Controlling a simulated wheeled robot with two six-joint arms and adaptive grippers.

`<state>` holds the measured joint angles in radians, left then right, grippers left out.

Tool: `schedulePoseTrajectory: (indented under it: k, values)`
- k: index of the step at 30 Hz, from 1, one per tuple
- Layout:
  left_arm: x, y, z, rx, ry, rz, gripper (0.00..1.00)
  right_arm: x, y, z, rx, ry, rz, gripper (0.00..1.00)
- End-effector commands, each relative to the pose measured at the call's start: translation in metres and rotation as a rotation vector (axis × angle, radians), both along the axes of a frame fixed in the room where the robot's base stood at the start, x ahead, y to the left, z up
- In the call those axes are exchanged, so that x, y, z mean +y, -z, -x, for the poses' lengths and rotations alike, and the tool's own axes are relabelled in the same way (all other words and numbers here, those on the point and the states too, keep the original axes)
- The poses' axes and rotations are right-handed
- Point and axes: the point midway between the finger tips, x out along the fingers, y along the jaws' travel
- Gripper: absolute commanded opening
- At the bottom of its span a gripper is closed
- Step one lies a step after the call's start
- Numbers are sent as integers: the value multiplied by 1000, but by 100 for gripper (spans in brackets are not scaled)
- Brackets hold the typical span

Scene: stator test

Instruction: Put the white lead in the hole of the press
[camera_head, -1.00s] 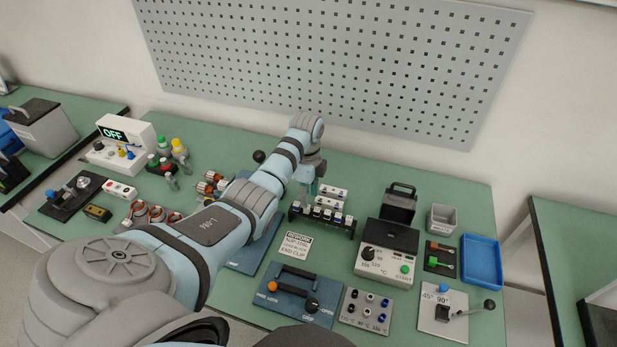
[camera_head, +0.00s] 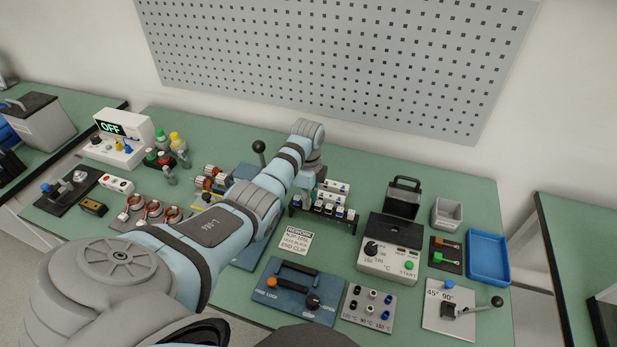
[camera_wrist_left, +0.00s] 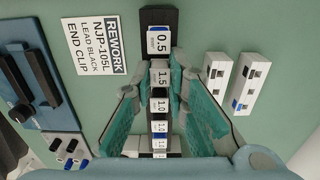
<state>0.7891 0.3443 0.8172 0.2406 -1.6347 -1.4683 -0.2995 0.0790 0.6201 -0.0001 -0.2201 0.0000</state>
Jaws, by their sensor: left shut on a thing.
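My left gripper (camera_wrist_left: 160,72) reaches down over a black rack (camera_head: 350,224) of small white blocks. In the left wrist view its teal-padded fingers lie on both sides of a block marked 1.5 (camera_wrist_left: 160,76), and they appear shut on it. A block marked 0.5 (camera_wrist_left: 158,41) stands beyond it in the rack. In the head view my arm hides the fingertips. A blue device with a black ball-topped lever (camera_head: 259,147), possibly the press, is partly behind my left arm; its hole is not visible. I cannot make out a white lead for certain. My right gripper is not in view.
Two white switch blocks (camera_wrist_left: 243,82) lie beside the rack. The REWORK sign (camera_head: 296,241) lies in front of it. A blue lever fixture (camera_head: 275,306), a grey heater box (camera_head: 385,264) and a blue tray (camera_head: 489,277) are nearby. Green bench shows between them.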

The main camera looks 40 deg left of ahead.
Motion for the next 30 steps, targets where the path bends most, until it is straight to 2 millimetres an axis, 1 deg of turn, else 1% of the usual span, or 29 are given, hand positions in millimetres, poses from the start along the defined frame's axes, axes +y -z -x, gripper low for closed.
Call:
schedulePoseTrajectory:
  k: [4,12,21,24,30]
  values:
    - [0,-9,0,0,0,0,0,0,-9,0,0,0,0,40]
    - [0,-33,0,-1,0,0,0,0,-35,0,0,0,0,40]
    - [0,-58,0,0,0,0,0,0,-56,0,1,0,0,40]
    - [0,-60,0,0,0,0,0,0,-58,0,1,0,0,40]
    - [0,-58,0,0,0,0,0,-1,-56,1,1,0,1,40]
